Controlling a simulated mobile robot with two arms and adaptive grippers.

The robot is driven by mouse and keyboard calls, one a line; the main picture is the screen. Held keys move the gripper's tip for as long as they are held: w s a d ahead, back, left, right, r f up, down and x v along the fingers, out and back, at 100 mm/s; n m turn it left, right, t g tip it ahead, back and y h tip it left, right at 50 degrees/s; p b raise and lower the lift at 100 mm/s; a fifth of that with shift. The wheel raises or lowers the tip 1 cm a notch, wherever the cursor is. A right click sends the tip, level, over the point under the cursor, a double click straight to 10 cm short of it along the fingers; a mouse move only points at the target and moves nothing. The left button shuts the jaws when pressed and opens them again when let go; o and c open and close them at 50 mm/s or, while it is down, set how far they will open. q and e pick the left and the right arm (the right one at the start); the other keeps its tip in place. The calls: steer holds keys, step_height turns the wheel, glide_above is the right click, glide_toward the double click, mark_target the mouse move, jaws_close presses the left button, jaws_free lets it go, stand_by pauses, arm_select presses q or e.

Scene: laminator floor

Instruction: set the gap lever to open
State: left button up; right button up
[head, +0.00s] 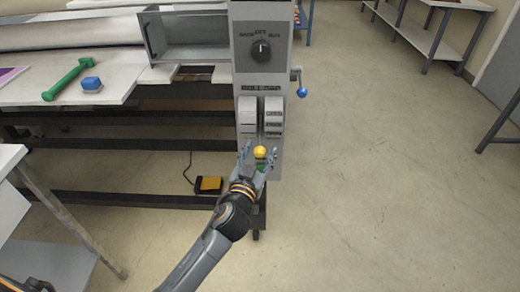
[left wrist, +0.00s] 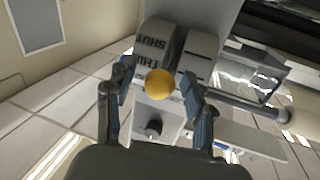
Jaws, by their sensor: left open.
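The gap lever's yellow ball knob (head: 260,152) is at the lower front of the grey control panel (head: 276,65), below two pale curved label plates. In the left wrist view the knob (left wrist: 160,84) sits between my fingers, in front of a plate (left wrist: 154,52) reading "SHUT" and what looks like "THIN". My left gripper (head: 258,155) is open, with one finger on each side of the knob; it also shows in the left wrist view (left wrist: 158,80). Gaps seem to remain beside the knob. The lever's shaft is mostly hidden. My right gripper is out of view.
A dark mode dial (head: 261,49) is higher on the panel. A blue-knobbed crank (head: 302,91) sticks out at its right. A green tool (head: 66,80) and blue block (head: 91,84) lie on the left table. A yellow pedal (head: 209,185) is on the floor. Floor to the right is clear.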

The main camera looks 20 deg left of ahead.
arm_select(q)
steer(key=shift+w, duration=0.2)
steer(key=shift+c, duration=0.2)
jaws_close()
